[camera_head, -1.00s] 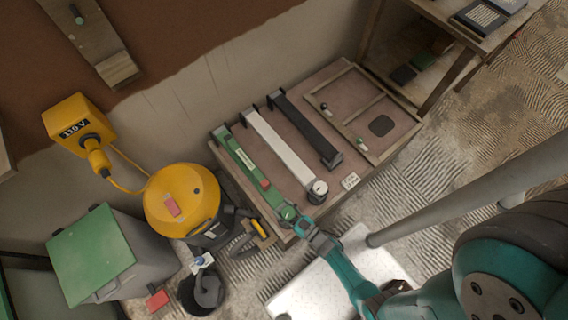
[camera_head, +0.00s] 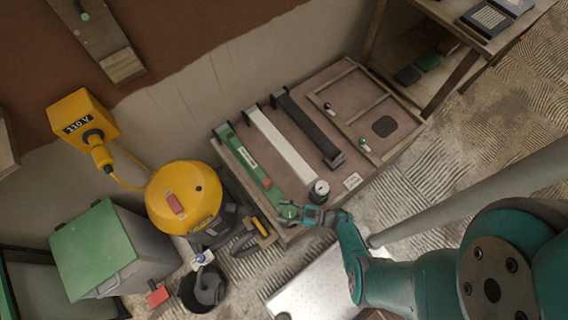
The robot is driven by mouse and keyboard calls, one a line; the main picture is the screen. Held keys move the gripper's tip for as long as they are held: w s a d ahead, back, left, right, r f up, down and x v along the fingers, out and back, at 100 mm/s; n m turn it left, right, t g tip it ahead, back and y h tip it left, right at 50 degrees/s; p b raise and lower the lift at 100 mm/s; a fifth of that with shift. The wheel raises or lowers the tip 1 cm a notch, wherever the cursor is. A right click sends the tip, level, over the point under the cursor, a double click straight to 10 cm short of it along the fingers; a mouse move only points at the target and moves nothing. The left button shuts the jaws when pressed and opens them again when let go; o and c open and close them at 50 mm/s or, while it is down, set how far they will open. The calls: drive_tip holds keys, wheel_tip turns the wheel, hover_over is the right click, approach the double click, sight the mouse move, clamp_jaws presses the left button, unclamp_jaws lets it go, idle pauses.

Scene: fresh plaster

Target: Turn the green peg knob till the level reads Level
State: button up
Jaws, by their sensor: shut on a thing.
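A green level bar (camera_head: 240,154) lies on the brown bench top, beside a white bar (camera_head: 276,142) and a black bar (camera_head: 306,128). A small red piece (camera_head: 267,183) sits on the green bar near its front end. The green peg knob (camera_head: 287,212) is at that front end, partly hidden by my gripper. My gripper (camera_head: 294,212) is shut on the green knob, reaching in from the right. The white bar ends in a round dark and white knob (camera_head: 319,190). The level's reading is too small to make out.
The bench (camera_head: 352,155) also carries a wooden frame and a small white label (camera_head: 352,181). A yellow vacuum (camera_head: 184,200), a green-lidded bin (camera_head: 92,248) and a black bucket (camera_head: 203,288) stand to the left. A grey pole (camera_head: 470,198) crosses the right side.

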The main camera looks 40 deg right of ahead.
drive_tip(key=shift+s+a+n+g+y, duration=0.1)
drive_tip(key=shift+a+n+g+y, duration=0.05)
drive_tip(key=shift+n+g+y, duration=0.8)
drive_tip(key=shift+g, duration=0.25)
drive_tip(key=o, duration=1)
drive_tip(key=shift+r, duration=0.1)
drive_tip(key=shift+v, duration=3.75)
